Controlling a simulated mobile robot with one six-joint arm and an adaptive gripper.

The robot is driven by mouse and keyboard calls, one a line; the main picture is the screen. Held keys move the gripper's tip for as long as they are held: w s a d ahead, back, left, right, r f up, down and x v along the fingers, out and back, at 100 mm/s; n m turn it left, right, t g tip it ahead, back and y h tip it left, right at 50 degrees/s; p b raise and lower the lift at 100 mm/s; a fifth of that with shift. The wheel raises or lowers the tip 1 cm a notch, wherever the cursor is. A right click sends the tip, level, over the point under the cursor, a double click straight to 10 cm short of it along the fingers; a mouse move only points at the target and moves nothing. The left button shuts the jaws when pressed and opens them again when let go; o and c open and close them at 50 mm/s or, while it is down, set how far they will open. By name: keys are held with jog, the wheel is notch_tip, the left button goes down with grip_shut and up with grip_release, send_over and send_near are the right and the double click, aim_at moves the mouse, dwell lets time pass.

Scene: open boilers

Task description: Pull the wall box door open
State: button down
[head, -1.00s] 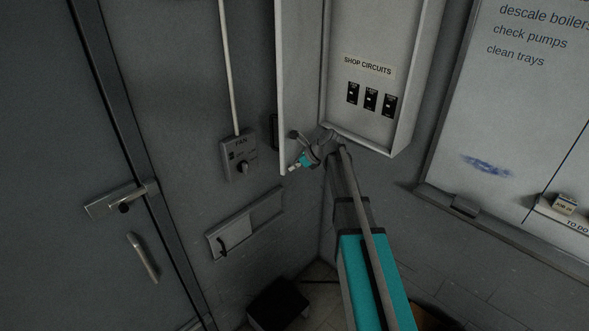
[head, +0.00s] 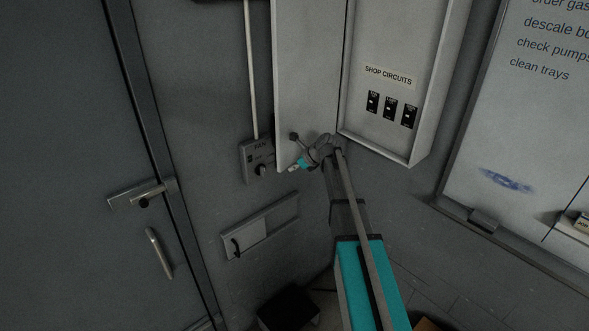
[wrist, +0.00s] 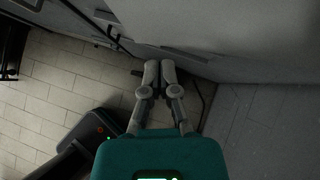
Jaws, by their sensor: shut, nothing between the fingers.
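The wall box (head: 424,135) hangs on the wall and stands open, showing its panel marked SHOP CIRCUITS with 3 switches. Its door (head: 308,75) is swung out to the left, inner face visible, with a small dark knob or latch (head: 294,136) near its lower free edge. My gripper (head: 293,168) is at the door's lower corner, just below that latch, in front of the inner face. I cannot tell whether it touches the door. In the wrist view my gripper (wrist: 160,68) has its fingertips together and holds nothing.
A FAN switch box (head: 256,160) is on the wall left of the door, partly covered by it. A flap with a handle (head: 262,225) is below. A grey room door (head: 65,150) is far left, a whiteboard (head: 510,130) right. A dark box (head: 288,308) stands on the floor.

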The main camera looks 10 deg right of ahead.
jog(key=shift+s+d, duration=0.1)
jog(key=shift+d, duration=0.05)
jog(key=s+f+p+v, duration=0.1)
jog(key=s+p+v, duration=0.1)
jog(key=p+v, duration=0.5)
jog(key=shift+s+f+v, duration=0.25)
jog(key=shift+s+v, duration=0.05)
jog(key=shift+v, duration=2.3)
jog(key=shift+d, duration=0.1)
